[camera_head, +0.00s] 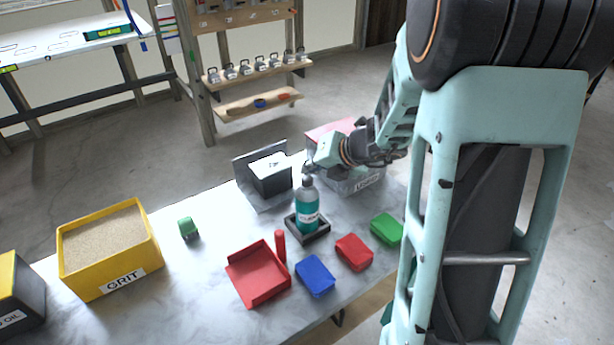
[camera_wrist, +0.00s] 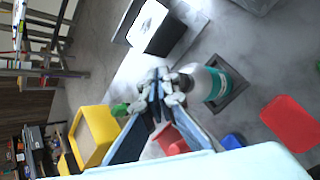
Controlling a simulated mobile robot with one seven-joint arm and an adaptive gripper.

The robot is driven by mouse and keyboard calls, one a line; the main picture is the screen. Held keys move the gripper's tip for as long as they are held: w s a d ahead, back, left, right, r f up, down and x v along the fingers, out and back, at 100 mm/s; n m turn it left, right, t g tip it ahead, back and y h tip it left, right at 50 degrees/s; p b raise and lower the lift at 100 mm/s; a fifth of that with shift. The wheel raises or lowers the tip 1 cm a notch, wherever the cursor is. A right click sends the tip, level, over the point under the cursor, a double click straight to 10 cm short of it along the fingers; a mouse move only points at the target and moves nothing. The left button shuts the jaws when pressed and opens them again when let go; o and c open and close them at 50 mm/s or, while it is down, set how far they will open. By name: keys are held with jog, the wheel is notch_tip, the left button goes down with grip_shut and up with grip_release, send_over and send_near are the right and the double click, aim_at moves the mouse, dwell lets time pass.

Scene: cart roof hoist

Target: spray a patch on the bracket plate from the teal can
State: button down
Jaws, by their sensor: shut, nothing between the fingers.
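The teal can (camera_head: 308,211) stands upright in a dark square holder (camera_head: 291,224) on the table. It also shows in the wrist view (camera_wrist: 217,84), just right of the fingers. My gripper (camera_wrist: 163,88) is shut and empty close beside the can's top; I cannot tell whether they touch. In the head view my gripper (camera_head: 311,168) is above and behind the can, its fingers partly hidden. A grey upright plate, likely the bracket plate (camera_head: 242,174), stands left of and behind the can. A black block with a white top face (camera_head: 271,175) is in front of it.
A red tray (camera_head: 256,276), a red cylinder (camera_head: 280,246) and blue (camera_head: 315,277), red (camera_head: 354,252) and green (camera_head: 386,229) blocks lie near the front. A yellow grit bin (camera_head: 108,250) and a small green item (camera_head: 188,229) are left. A grey labelled bin (camera_head: 356,184) stands behind.

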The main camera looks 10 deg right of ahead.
aim_at(310, 179)
jog(key=shift+r+p, duration=3.05)
jog(key=shift+r, duration=0.05)
jog(key=shift+f, duration=0.1)
notch_tip(310, 179, up, 3)
jog(key=p, duration=0.5)
jog(key=shift+p, duration=0.4)
jog(key=shift+f, duration=0.1)
notch_tip(310, 179, down, 9)
jog(key=b, duration=0.7)
jog(key=shift+b, duration=0.3)
